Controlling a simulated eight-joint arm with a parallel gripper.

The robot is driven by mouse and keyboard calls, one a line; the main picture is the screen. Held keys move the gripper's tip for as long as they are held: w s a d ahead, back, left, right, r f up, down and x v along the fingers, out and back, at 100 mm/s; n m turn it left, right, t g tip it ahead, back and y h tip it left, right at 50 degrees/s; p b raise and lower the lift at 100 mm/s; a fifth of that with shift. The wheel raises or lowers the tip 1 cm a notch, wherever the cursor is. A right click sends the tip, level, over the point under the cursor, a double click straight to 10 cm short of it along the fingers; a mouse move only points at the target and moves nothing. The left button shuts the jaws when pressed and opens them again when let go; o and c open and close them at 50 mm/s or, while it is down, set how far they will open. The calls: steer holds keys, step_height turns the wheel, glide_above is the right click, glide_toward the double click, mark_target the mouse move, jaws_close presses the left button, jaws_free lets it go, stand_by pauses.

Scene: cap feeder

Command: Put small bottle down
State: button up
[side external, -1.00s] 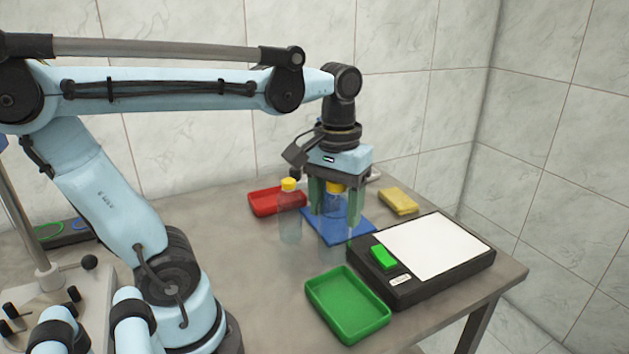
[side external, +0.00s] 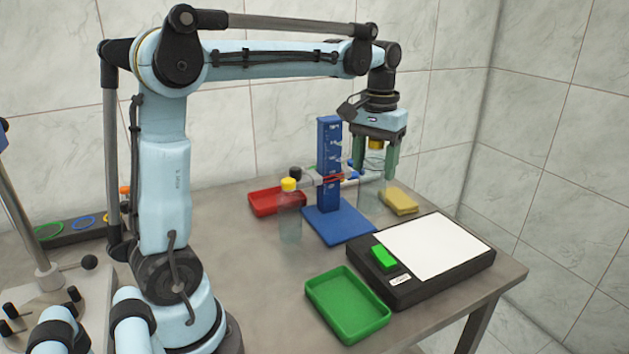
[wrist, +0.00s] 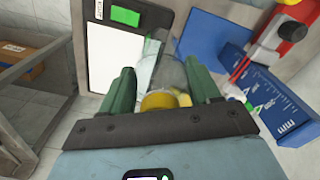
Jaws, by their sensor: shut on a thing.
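My gripper (side external: 376,172) is shut on a small clear bottle with a yellow cap (side external: 376,143). A second clear bottle (side external: 290,222) with a yellow cap stands on the table, left of the blue stand.
The blue stand (side external: 329,150) with its clamp rises close left of my gripper. A yellow sponge (side external: 399,201) lies nearby. A black device with a white plate (side external: 435,247) is in front. A red tray (side external: 262,208) and a green tray (side external: 347,305) are on the table (side external: 255,290).

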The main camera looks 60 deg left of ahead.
steer(key=a+f, duration=1.1)
steer(key=shift+w+a, duration=0.35)
steer(key=shift+f, duration=0.1)
steer(key=o, duration=1.3)
